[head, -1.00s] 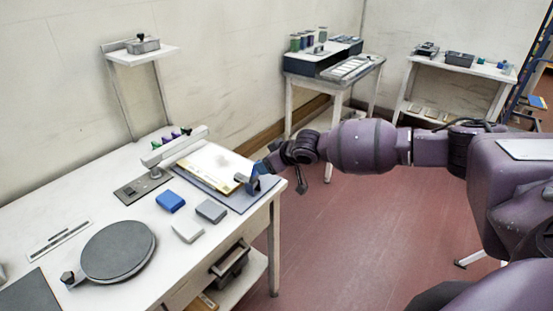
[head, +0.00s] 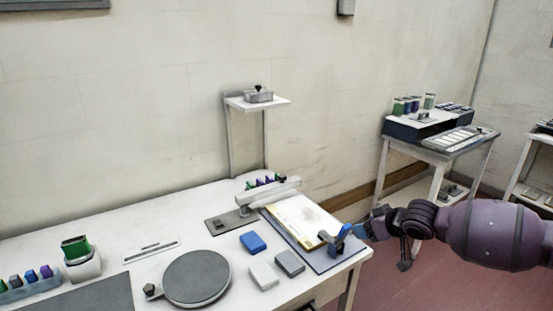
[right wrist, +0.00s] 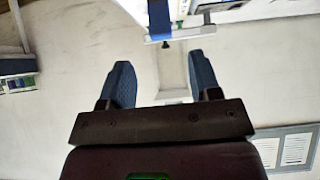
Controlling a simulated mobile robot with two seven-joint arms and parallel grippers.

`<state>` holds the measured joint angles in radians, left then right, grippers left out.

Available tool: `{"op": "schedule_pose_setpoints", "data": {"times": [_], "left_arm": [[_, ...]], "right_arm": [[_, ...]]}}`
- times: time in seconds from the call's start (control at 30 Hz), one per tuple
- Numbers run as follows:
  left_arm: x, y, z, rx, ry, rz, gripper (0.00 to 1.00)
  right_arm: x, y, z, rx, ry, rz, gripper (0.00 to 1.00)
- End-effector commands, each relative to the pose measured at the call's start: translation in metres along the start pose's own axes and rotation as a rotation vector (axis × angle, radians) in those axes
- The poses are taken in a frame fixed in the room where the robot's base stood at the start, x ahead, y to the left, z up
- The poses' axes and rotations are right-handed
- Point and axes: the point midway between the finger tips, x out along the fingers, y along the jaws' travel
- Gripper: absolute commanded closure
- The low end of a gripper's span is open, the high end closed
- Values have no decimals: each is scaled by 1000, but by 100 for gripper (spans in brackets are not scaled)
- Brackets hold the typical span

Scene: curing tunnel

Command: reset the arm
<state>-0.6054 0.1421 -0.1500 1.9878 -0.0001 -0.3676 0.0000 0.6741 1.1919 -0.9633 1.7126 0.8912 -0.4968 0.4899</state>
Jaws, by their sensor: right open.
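My right arm (head: 492,234) comes in from the right in the head view. Its gripper (head: 343,238) is at the right end of the white table, in front of the near right corner of the sheet on the grey mat. In the right wrist view the two blue fingers (right wrist: 162,80) stand wide apart with nothing between them. Whether the gripper touches the mat or sheet I cannot tell. My left gripper is not in view.
The white table (head: 130,220) holds a round grey plate (head: 196,278), blue (head: 252,243), white (head: 263,277) and grey (head: 290,263) blocks, and the grey mat (head: 322,262). A small shelf (head: 257,104) stands behind. A side table (head: 440,152) is at right.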

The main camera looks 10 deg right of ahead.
Motion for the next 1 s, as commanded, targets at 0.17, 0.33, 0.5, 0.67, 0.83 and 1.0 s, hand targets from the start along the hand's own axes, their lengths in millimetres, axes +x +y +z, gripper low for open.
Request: {"op": "schedule_pose_setpoints", "data": {"times": [0.17,0.33,0.5,0.67,0.83,1.0], "left_arm": [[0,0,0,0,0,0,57],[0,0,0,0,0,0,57],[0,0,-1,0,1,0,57],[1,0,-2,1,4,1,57],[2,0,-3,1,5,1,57],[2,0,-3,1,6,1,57]], "right_arm": [[-1,-1,-6,-153,32,13,43],[-5,-22,-47,-361,159,23,43],[2,-63,-56,-479,269,5,43],[8,-99,-47,-525,356,-6,43],[11,-133,-20,-516,436,5,43],[8,-152,17,-451,480,53,43]]}}
